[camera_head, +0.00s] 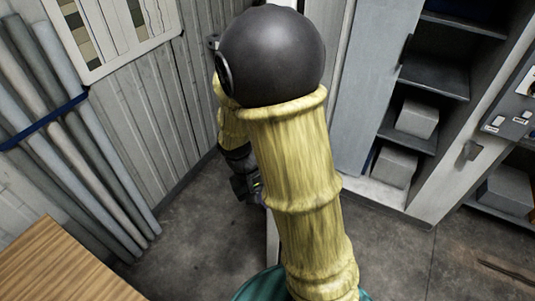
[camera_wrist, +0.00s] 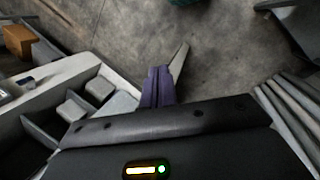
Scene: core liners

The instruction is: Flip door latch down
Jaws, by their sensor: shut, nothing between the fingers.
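My gripper (camera_wrist: 156,86) has two purple fingers that lie together with nothing between them in the wrist view. A pale, narrow, pointed piece (camera_wrist: 180,62) shows just beyond the fingertips; I cannot tell what it is or whether they touch it. In the head view my arm hides most of the gripper. A grey cabinet door (camera_head: 362,100) stands at the right of my arm, with a small dark fitting (camera_head: 405,50) at its edge. A small grey catch (camera_head: 472,150) sits on the cabinet's right post. I cannot tell which of these is the latch.
Open shelves hold pale boxes (camera_head: 417,118). Long grey tubes (camera_head: 75,130) lean on the left wall behind a blue strap. A wooden top (camera_head: 62,268) fills the lower left corner.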

